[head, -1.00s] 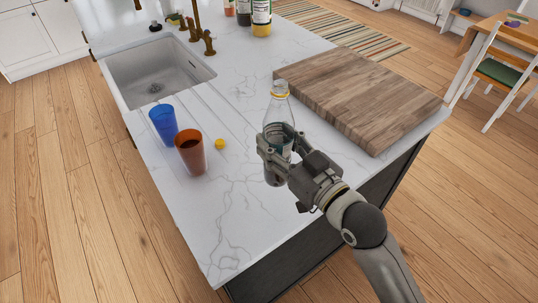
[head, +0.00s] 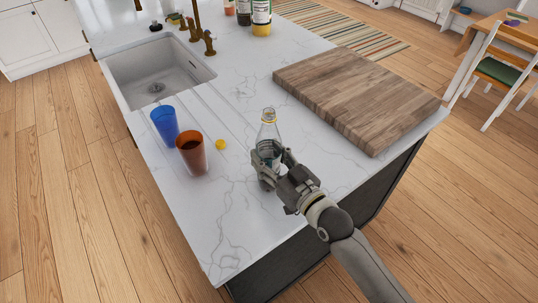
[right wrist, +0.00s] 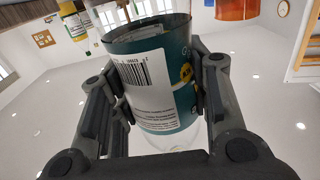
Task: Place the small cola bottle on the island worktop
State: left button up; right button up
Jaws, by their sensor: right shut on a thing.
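The small cola bottle (head: 268,132) is a clear bottle with a yellow ring at its neck, upright over the front part of the white marbled island worktop (head: 235,215). My right gripper (head: 267,168) is shut around its lower part. In the right wrist view the bottle's teal and white label (right wrist: 150,80) with a barcode sits between the fingers. The fingers hide the bottle's base in the head view, so I cannot tell whether it touches the worktop. My left gripper is not in view.
A brown cup (head: 191,152) and a blue cup (head: 165,124) stand left of the bottle, with a small yellow object (head: 221,144) beside them. A wooden board (head: 358,95) lies behind right. The sink (head: 158,72) is back left. The worktop's front left is clear.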

jog(key=shift+f, duration=0.1)
jog(key=o, duration=1.3)
jog(key=shift+r, duration=0.2)
jog(key=shift+b+v, duration=1.35)
jog(key=shift+v, duration=4.65)
